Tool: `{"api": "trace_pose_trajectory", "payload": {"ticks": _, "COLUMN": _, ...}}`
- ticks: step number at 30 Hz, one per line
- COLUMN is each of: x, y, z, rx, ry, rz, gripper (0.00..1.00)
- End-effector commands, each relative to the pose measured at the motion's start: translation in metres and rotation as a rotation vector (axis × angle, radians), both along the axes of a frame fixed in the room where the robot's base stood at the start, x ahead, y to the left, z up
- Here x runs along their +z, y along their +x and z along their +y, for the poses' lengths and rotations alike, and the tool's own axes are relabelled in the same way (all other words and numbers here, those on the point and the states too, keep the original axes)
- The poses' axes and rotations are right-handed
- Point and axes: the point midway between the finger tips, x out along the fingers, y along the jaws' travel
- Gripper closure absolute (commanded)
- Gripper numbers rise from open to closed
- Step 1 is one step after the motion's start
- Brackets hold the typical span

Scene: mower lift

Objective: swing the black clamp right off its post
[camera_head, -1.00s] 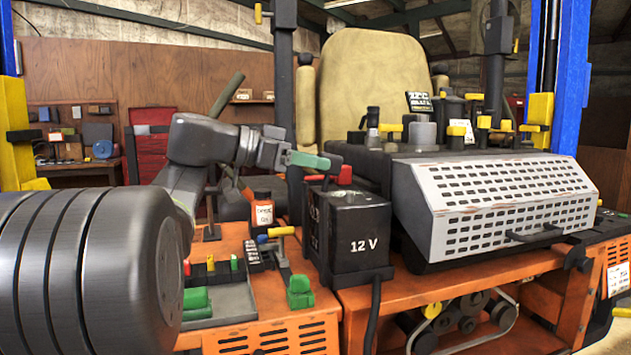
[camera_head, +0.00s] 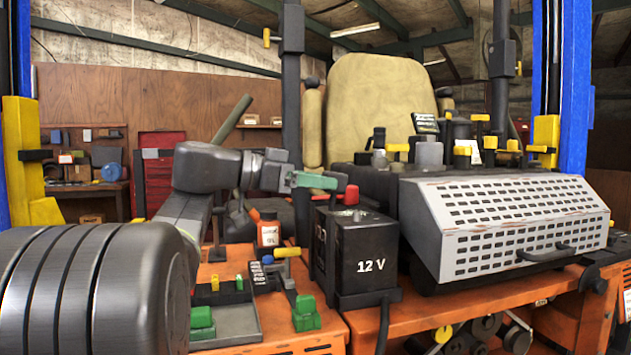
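The battery (camera_head: 357,258), a black box marked 12 V, stands upright on the orange deck. A red clamp (camera_head: 351,195) shows above its top. A dark piece (camera_head: 340,182), which looks like part of the black clamp, is at the tip of my gripper (camera_head: 318,181), above the battery's left part. The gripper points right, and its green finger overlaps the dark piece in the picture. Whether the fingers grip it or only lie in front of it is not clear. The clamp's post cannot be made out.
A grey perforated guard (camera_head: 505,228) and dark engine block stand right of the battery. A black cable (camera_head: 384,325) hangs at the battery's front.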

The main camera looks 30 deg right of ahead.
Motion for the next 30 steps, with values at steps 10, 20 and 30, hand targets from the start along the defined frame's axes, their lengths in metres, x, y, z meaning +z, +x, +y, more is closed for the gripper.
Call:
{"api": "trace_pose_trajectory", "payload": {"ticks": 10, "x": 0.002, "y": 0.003, "z": 0.011, "rx": 0.002, "ry": 0.000, "rz": 0.000, "gripper": 0.51}}
{"api": "trace_pose_trajectory", "payload": {"ticks": 20, "x": 0.011, "y": 0.018, "z": 0.070, "rx": 0.006, "ry": 0.001, "rz": -0.001, "gripper": 0.51}}
{"api": "trace_pose_trajectory", "payload": {"ticks": 30, "x": 0.020, "y": 0.030, "z": 0.122, "rx": 0.003, "ry": 0.000, "rz": 0.000, "gripper": 0.51}}
